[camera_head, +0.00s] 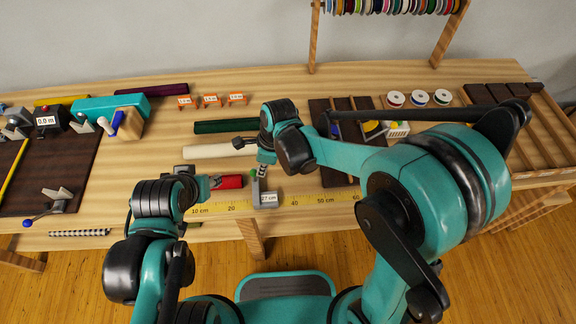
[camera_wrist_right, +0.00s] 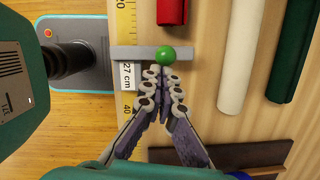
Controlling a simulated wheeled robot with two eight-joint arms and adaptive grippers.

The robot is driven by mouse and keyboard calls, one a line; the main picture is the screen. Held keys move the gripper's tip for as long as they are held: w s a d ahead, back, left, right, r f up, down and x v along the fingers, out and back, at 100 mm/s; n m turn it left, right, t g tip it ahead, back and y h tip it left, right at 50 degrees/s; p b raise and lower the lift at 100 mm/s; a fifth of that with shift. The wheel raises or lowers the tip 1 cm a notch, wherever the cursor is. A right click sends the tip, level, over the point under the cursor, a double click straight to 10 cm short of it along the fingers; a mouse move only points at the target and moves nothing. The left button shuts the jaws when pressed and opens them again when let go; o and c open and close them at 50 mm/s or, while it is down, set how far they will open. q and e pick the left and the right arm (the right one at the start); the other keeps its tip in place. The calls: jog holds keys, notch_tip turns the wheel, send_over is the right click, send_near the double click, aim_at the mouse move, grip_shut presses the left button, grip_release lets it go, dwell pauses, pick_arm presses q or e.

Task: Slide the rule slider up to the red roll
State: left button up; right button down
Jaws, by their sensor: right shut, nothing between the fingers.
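The red roll (camera_head: 231,181) lies along the yellow rule (camera_head: 310,204) at the front of the table. The grey rule slider (camera_head: 256,187), with a label reading 27 cm, stands across the rule to the right of the roll. In the right wrist view the slider (camera_wrist_right: 135,53) has a green knob (camera_wrist_right: 167,55), and a small gap separates it from the end of the red roll (camera_wrist_right: 171,10). My right gripper (camera_wrist_right: 164,75) is shut and empty, its tips close beside the knob; contact is unclear. My left gripper (camera_head: 207,183) is at the roll's left end; its grip is unclear.
A cream roll (camera_head: 215,151) and a dark green roll (camera_head: 225,127) lie behind the red roll. A dark board (camera_head: 320,110) and white spools (camera_head: 396,99) are at the right. Orange price tags (camera_head: 210,100) stand at the back. The rule right of the slider is clear.

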jog(key=a, duration=0.5)
jog(key=shift+d, duration=0.1)
